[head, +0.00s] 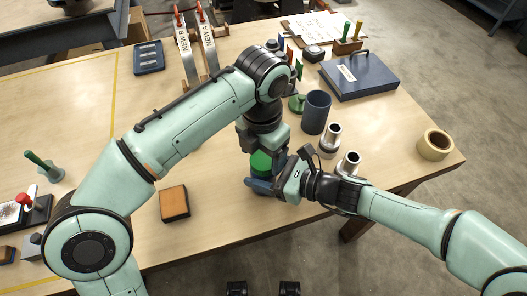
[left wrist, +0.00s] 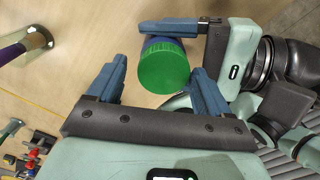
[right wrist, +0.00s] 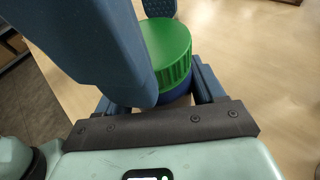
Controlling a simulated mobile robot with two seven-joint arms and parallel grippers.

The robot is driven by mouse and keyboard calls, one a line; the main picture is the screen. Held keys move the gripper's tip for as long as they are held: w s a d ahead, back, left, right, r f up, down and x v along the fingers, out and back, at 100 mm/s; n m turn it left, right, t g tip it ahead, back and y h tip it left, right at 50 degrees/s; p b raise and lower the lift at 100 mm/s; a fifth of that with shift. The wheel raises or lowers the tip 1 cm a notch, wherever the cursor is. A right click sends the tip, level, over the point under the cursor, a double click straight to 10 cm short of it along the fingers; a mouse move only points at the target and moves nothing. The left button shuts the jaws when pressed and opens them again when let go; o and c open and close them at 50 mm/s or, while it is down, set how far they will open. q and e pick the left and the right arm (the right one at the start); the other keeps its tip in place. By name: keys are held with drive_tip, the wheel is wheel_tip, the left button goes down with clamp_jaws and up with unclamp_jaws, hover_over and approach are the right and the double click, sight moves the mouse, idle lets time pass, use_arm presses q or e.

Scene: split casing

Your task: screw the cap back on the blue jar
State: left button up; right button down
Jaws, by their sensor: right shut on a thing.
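The green cap (left wrist: 163,70) sits on top of the blue jar (left wrist: 162,43); whether its thread is engaged cannot be told. In the head view the cap (head: 261,162) shows below my left gripper (head: 262,150), and the jar is mostly hidden. My left gripper points down with its fingers on either side of the cap, with a visible gap in the left wrist view, so it is open. My right gripper (head: 267,183) is shut on the jar from the right side. The right wrist view shows the cap (right wrist: 168,50) partly behind a left finger.
A blue cup (head: 316,112) and two metal cylinders (head: 330,138) stand close to the right. An orange-topped block (head: 174,203) lies to the left. A blue case (head: 360,76) and a tape roll (head: 435,145) are farther right. The table's front edge is near.

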use_arm(q)
drive_tip(key=shift+s+d, duration=0.2)
drive_tip(key=shift+d, duration=0.05)
drive_tip(key=shift+r, duration=2.2)
drive_tip(key=shift+w, duration=0.1)
drive_tip(key=shift+c, duration=0.4)
